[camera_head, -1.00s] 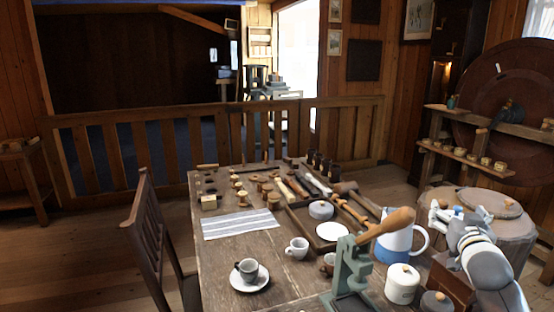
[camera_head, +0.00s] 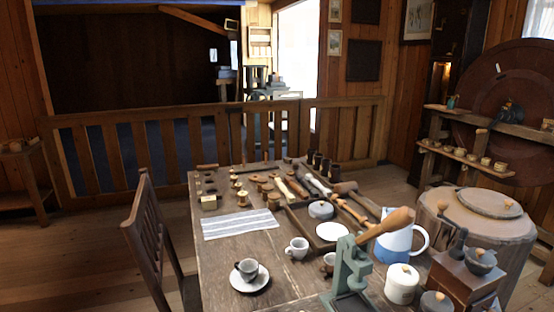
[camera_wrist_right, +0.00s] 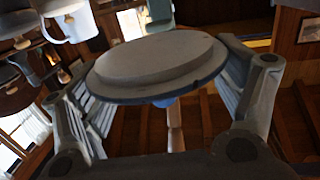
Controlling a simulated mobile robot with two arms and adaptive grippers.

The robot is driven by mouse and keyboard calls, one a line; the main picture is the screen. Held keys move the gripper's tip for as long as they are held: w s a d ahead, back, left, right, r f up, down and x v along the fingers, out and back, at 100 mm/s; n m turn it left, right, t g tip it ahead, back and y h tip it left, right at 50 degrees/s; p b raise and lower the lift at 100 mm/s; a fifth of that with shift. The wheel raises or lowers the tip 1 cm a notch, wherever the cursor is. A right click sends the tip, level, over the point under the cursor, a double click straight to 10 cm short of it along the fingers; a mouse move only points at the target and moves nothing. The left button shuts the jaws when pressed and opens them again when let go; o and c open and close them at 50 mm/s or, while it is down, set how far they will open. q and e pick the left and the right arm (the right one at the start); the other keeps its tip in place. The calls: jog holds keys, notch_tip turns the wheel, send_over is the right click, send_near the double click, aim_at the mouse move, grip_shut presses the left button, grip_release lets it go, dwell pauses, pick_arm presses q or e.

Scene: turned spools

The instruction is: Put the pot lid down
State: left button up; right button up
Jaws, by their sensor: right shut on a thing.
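The pot lid (camera_wrist_right: 160,68) is a round grey disc with a stepped face and a bluish rim. It fills the middle of the right wrist view, and a small blue part shows below it. My right gripper (camera_wrist_right: 163,82) is shut on it, with a finger at each side of the disc. The lid is held up, apart from any surface that I can see. Neither gripper shows in the head view, and the lid is not seen there.
The wooden table (camera_head: 222,265) carries a striped cloth (camera_head: 240,223), cups, a tray with a plate, a green press (camera_head: 350,270), a white-and-blue jug (camera_head: 396,245), a lidded white pot (camera_head: 402,286) and a grinder (camera_head: 466,277). A round stand (camera_head: 485,228) is beside it. The table's left front is fairly clear.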

jog(key=shift+s+a+y, duration=0.15)
jog(key=shift+s+a, duration=0.15)
jog(key=shift+s, duration=0.2)
jog(key=shift+s+a+y, duration=0.15)
jog(key=shift+s+a, duration=0.15)
jog(key=shift+s, duration=0.2)
jog(key=shift+w+a+r+m+h, duration=0.15)
jog(key=shift+a+r+m+h, duration=0.2)
jog(key=shift+a+m+h, duration=0.45)
jog(key=shift+w+a+r+m+h, duration=0.15)
jog(key=shift+a+r+m+h, duration=0.2)
jog(key=shift+h, duration=0.75)
notch_tip(320, 180, up, 2)
jog(key=p, duration=0.2)
jog(key=shift+w+a+r+p, duration=0.1)
jog(key=shift+r+p, duration=0.15)
jog(key=shift+p, duration=0.05)
jog(key=shift+r+p, duration=0.55)
jog(key=shift+s+f, duration=0.25)
jog(key=shift+s, duration=0.2)
jog(key=s+f, duration=0.2)
jog(key=s, duration=0.5)
jog(key=shift+f, duration=0.25)
jog(key=shift+s, duration=0.1)
